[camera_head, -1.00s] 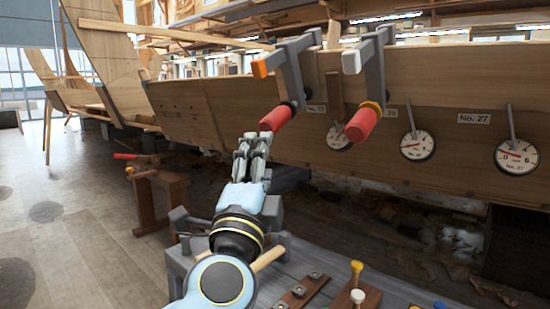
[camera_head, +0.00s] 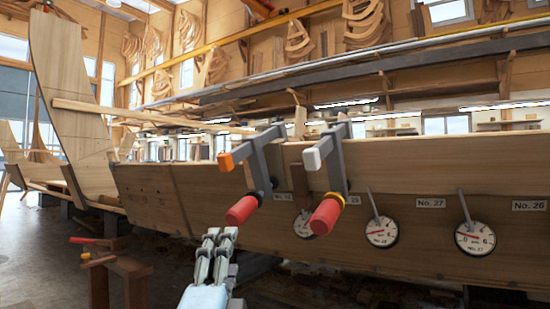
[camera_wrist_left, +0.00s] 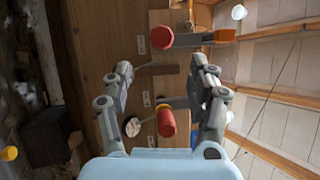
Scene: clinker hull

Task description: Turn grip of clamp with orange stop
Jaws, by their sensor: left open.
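The clamp with the orange stop (camera_head: 227,162) has a grey frame over the hull plank's top edge and a red grip (camera_head: 241,210) slanting down toward me. In the left wrist view its red grip (camera_wrist_left: 161,37) lies beyond and between the fingers, with the orange stop (camera_wrist_left: 224,35) to its right. My left gripper (camera_head: 218,233) is open and empty, just below and left of that grip in the head view, apparently not touching it. In the left wrist view its fingers (camera_wrist_left: 162,68) are spread wide. My right gripper is not in view.
A second clamp with a white stop (camera_head: 312,159) and a red grip (camera_head: 326,214) with yellow collar stands close to the right. Round dial gauges (camera_head: 382,231) hang on the plank farther right. A wooden stand (camera_head: 118,275) is at the lower left.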

